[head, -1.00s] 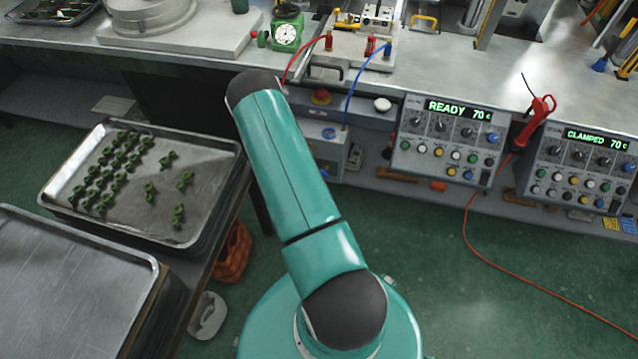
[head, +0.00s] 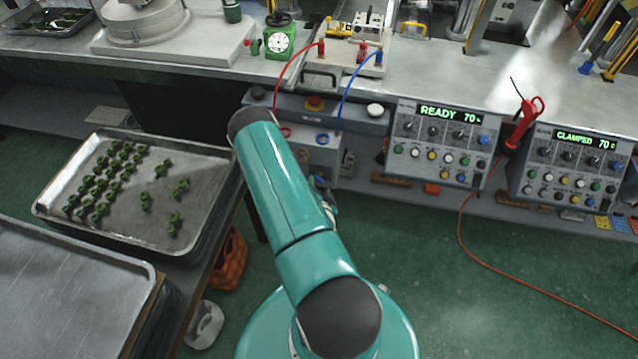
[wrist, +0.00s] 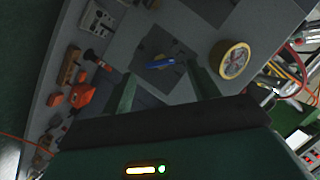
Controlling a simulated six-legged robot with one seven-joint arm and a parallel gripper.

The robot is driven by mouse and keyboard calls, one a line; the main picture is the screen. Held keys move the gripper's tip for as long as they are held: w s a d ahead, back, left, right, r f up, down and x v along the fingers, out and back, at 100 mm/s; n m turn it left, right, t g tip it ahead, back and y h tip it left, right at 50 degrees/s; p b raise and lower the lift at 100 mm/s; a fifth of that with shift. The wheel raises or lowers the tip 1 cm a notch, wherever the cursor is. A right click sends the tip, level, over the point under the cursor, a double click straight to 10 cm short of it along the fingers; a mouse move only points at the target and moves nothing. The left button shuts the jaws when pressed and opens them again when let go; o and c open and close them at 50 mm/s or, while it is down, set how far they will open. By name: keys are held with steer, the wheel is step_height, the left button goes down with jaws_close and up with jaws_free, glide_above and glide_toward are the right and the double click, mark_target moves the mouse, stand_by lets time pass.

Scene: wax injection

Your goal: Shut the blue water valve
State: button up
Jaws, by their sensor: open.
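In the wrist view, the blue valve handle (wrist: 160,64) is a narrow bar on a dark square plate (wrist: 150,80) on a grey face. It lies nearly level across the picture, its right end slightly higher. My gripper (wrist: 161,72) is open, one finger on each side of the handle's line. The handle appears between and just beyond the fingertips, with nothing held. I cannot tell how much depth separates them. In the head view, my arm hides the gripper. A small blue part (head: 319,181) shows beside my arm; I cannot tell whether it is the valve.
A yellow-rimmed round gauge (wrist: 232,60) sits close to my right finger. Orange blocks (wrist: 82,95) lie at left in the wrist view. In the head view, a blue hose (head: 345,92) and red hose (head: 285,85) hang before the bench; control boxes (head: 440,145) stand to the right.

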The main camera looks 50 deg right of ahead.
mark_target(319, 177)
steer(key=shift+x, duration=1.4)
steer(key=c, duration=1)
steer(key=shift+a, duration=0.1)
steer(key=n+g, duration=0.2)
steer(key=n, duration=0.1)
steer(key=shift+w+a+r, duration=0.1)
steer(key=shift+w, duration=0.1)
steer(key=shift+n+g+h, duration=0.4)
steer(key=shift+n+g, duration=0.7)
steer(key=shift+n, duration=0.3)
